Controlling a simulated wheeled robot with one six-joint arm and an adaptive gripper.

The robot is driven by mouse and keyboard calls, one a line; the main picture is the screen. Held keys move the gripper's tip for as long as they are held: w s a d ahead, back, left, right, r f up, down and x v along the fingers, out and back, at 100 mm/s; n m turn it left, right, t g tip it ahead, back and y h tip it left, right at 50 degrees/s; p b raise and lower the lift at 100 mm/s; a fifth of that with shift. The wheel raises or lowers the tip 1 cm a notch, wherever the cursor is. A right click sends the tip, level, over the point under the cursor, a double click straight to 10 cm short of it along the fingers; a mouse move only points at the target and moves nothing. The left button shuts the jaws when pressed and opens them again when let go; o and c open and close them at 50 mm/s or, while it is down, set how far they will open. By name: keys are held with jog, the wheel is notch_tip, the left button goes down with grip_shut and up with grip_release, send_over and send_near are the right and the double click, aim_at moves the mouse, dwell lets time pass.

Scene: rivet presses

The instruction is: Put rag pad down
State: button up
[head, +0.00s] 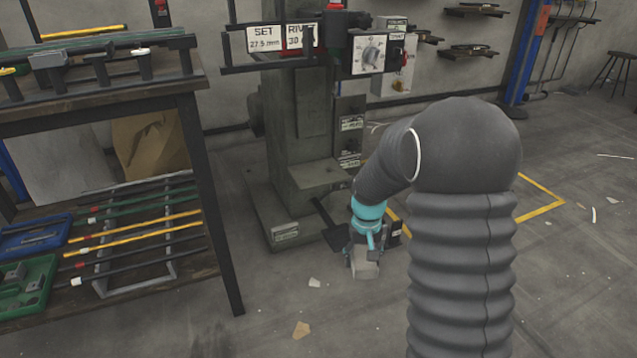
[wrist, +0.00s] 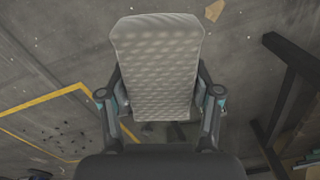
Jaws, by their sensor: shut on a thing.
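The rag pad is a pale grey, textured rectangular block. It fills the middle of the wrist view (wrist: 158,65), between the two fingers of my gripper (wrist: 160,100). My gripper is shut on it, with a finger against each side. In the head view the pad (head: 364,268) hangs below my gripper (head: 364,250), low near the floor in front of the rivet press (head: 300,130). I cannot tell whether the pad touches the floor. My arm hides part of the area to the right.
A workbench (head: 100,100) with tools and rods stands at the left, its front leg close to the press. A black pedal (head: 333,225) lies at the press base (head: 285,232). Yellow lines (head: 540,210) mark the floor. Small scraps (head: 301,330) lie on otherwise open concrete.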

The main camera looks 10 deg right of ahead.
jog(key=shift+a, duration=0.55)
jog(key=shift+w+d, duration=0.1)
jog(key=shift+w, duration=0.15)
jog(key=shift+w+f, duration=0.25)
jog(key=shift+w, duration=0.05)
jog(key=p, duration=0.3)
jog(key=shift+s+f, duration=0.1)
jog(key=shift+s, duration=0.1)
jog(key=s+p, duration=0.1)
jog(key=p, duration=0.3)
jog(key=shift+s, duration=0.15)
jog(key=s+p, duration=0.1)
jog(key=p, duration=0.2)
jog(key=shift+s+a+r+p, duration=0.2)
jog(key=shift+s+r+p, duration=0.15)
jog(key=shift+s+p, duration=0.05)
